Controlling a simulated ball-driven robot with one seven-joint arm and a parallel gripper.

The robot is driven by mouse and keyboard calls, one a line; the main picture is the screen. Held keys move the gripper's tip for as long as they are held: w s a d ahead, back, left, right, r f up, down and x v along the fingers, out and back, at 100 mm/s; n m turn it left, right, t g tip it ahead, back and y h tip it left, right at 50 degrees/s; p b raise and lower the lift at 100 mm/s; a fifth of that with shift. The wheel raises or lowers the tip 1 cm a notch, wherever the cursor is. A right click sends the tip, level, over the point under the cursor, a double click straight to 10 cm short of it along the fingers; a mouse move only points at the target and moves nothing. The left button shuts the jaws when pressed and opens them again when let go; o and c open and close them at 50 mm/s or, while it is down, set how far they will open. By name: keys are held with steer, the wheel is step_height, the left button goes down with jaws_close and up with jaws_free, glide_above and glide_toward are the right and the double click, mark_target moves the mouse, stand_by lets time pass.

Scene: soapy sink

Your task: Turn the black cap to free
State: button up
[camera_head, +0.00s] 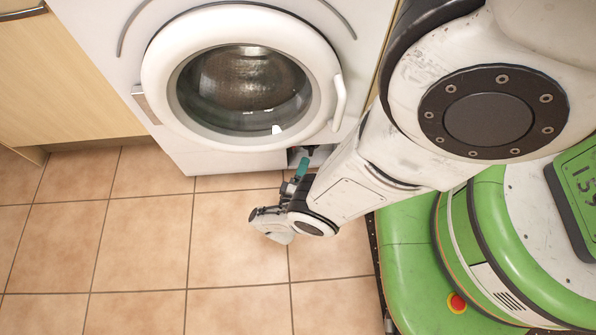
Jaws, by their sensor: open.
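A white washing machine (220,160) stands against the cabinets, its round door shut. A small open recess (322,153) shows low on its front, right of the door's bottom. A small dark part (308,149) at the recess looks like the black cap, but it is mostly hidden and too small to be sure. My gripper (302,166), with a teal part on it, points up at the recess from the floor side. It is open. Its fingertips are at or just before the dark part; I cannot tell whether they touch.
The tiled floor (140,240) is clear in front of the machine and to the left. A wooden cabinet (70,80) stands left of the machine. The door handle (339,100) sticks out above the recess, close to my arm.

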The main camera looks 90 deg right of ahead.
steer(key=shift+v, duration=2.3)
steer(key=shift+d, duration=0.25)
steer(key=shift+c, duration=1.3)
steer(key=s+d+m, duration=0.1)
steer(key=d+m+t+p, duration=0.1)
steer(key=s+d, duration=0.1)
steer(key=d, duration=0.1)
steer(key=shift+s+m, duration=0.3)
steer(key=shift+m, duration=0.1)
steer(key=c, duration=0.4)
steer(key=m+t+y+p, duration=0.35)
steer(key=m+t, duration=0.25)
steer(key=m, duration=0.4)
glide_toward(312, 151)
steer(key=b+x, duration=0.3)
steer(key=x, duration=0.4)
steer(key=shift+d+f, duration=0.2)
steer(key=shift+f, duration=0.05)
steer(key=shift+w+d+f+b, duration=0.15)
steer(key=shift+d+b, duration=0.35)
steer(key=shift+d, duration=0.2)
